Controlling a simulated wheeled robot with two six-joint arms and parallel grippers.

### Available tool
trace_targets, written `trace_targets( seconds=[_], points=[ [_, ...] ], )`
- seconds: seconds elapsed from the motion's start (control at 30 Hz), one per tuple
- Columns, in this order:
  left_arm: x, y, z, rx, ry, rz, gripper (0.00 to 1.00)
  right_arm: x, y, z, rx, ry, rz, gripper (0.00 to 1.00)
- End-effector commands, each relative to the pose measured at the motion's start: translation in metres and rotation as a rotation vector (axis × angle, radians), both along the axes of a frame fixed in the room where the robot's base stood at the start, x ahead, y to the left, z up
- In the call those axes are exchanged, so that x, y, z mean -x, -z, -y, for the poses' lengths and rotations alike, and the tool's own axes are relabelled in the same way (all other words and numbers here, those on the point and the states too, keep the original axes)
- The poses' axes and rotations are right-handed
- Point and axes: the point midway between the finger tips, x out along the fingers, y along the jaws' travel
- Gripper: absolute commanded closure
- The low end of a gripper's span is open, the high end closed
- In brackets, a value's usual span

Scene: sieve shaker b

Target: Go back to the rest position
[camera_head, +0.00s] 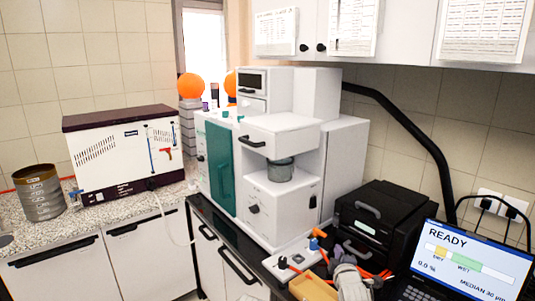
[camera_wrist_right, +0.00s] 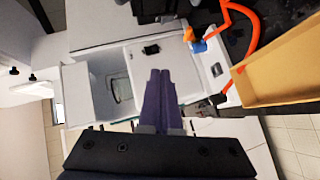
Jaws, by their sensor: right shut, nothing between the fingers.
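My right gripper (camera_head: 340,258) is low in the head view, near the front edge of the dark bench, right of the yellow-tan tray. In the right wrist view its two dark purple fingers (camera_wrist_right: 160,75) lie together, shut and empty. They point toward the white machine (camera_wrist_right: 105,75). In the head view the white machine (camera_head: 295,215) stands upright behind the gripper, with a teal door (camera_head: 219,165) and a grey glass vessel (camera_head: 281,169) under its head. My left gripper is not in view.
A laptop (camera_head: 470,262) shows READY at right. A black device (camera_head: 385,215) stands behind it.

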Motion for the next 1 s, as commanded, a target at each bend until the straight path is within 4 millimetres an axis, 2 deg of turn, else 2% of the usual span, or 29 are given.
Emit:
trace_targets(
  seconds=[0.37, 0.57, 0.67, 0.77, 0.9, 1.0],
  points=[
    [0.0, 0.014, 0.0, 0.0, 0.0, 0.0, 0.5, 0.014, 0.054, -0.03, -0.167, 0.027, -0.177, 1.0],
    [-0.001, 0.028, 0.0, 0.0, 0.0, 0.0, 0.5, 0.036, 0.104, -0.058, -0.314, 0.083, -0.357, 1.0],
    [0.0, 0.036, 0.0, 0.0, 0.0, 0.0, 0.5, 0.056, 0.135, -0.077, -0.401, 0.138, -0.478, 1.0],
    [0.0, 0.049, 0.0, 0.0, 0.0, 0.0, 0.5, 0.086, 0.172, -0.099, -0.494, 0.229, -0.634, 1.0],
    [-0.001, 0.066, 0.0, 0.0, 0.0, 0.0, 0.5, 0.148, 0.221, -0.13, -0.6, 0.432, -0.876, 1.0],
    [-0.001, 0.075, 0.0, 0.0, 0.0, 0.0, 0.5, 0.189, 0.24, -0.143, -0.628, 0.583, -1.003, 1.0]
  ],
)
